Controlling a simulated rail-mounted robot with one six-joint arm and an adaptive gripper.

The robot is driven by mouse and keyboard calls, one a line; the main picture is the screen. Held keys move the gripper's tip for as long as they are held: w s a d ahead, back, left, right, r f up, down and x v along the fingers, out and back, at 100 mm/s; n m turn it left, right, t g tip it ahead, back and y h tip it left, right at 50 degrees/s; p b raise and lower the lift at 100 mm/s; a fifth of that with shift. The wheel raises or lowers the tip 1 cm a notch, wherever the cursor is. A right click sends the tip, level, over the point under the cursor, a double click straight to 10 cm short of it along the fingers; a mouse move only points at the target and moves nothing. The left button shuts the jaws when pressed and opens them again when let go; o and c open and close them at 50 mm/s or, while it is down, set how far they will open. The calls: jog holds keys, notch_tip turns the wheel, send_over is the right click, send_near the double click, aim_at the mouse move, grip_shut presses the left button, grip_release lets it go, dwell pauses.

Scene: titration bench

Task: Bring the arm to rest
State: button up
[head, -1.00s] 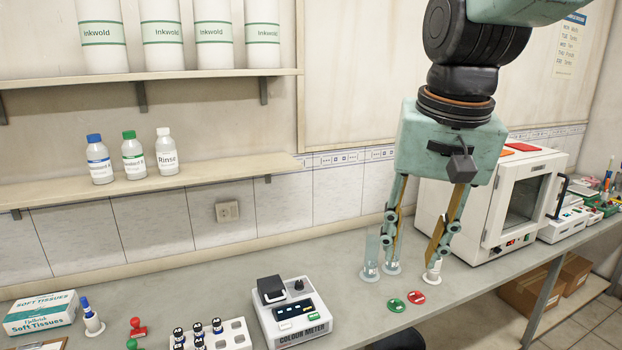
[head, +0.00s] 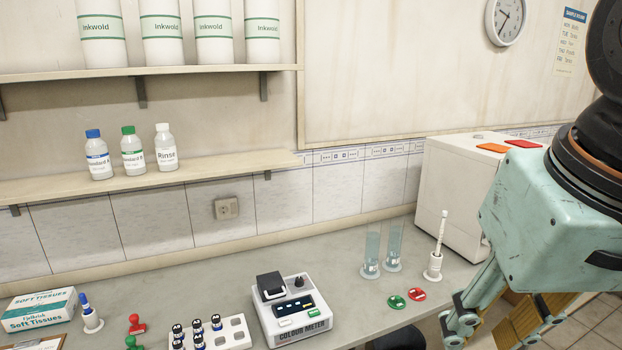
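My gripper (head: 500,335) is at the lower right of the head view, past the front edge of the bench and close to the camera. Its fingers run down toward the bottom of the picture. The fingertips are partly cut off by the picture's lower edge, and whether they are apart or together does not show clearly. No object shows in the visible part of the gripper.
Two clear cylinders (head: 371,255) and a white stand with an upright white stick (head: 434,265) are on the bench (head: 350,288). A colour meter (head: 291,310) stands left. A white cabinet (head: 447,200) is partly behind my arm.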

jog(key=shift+n, duration=0.3)
jog(key=shift+s+d+f, duration=0.1)
jog(key=shift+s+f, duration=0.25)
jog(key=shift+s, duration=0.35)
jog(key=shift+s+d+f, duration=0.1)
jog(key=shift+s+f, duration=0.2)
jog(key=shift+s, duration=0.45)
jog(key=shift+s+d+f, duration=0.1)
jog(key=shift+s+f, duration=0.25)
jog(key=shift+s, duration=0.35)
